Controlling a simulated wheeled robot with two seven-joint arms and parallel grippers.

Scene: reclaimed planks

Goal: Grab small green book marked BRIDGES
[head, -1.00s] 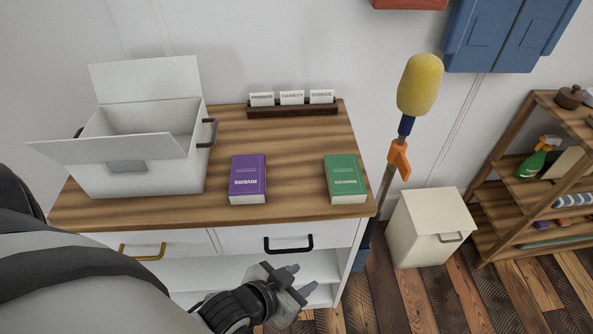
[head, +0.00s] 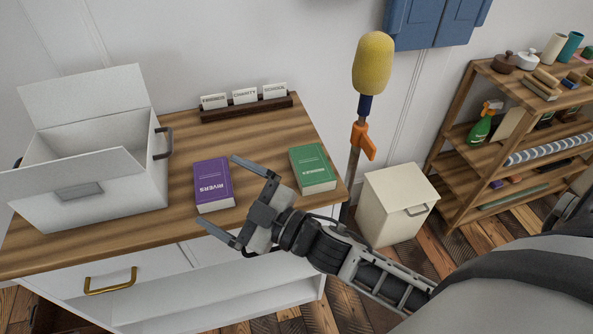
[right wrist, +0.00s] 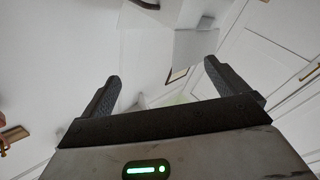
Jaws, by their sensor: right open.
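The small green book (head: 313,167) marked BRIDGES lies flat on the right part of the wooden cabinet top. A purple book (head: 213,185) marked RIVERS lies to its left. My right gripper (head: 218,197) is open and empty above the cabinet's front part, its fingers pointing left toward the purple book, with the green book behind and to the right of it. In the right wrist view its two fingers (right wrist: 162,88) are spread with nothing between them, and neither book can be made out there. My left gripper is not in view.
A white open box (head: 103,190) stands on the left of the cabinet top (head: 180,128). A card holder (head: 246,108) with labels is at the back. A yellow-headed mop (head: 372,65), a cream bin (head: 397,200) and a shelf rack (head: 462,165) stand to the right.

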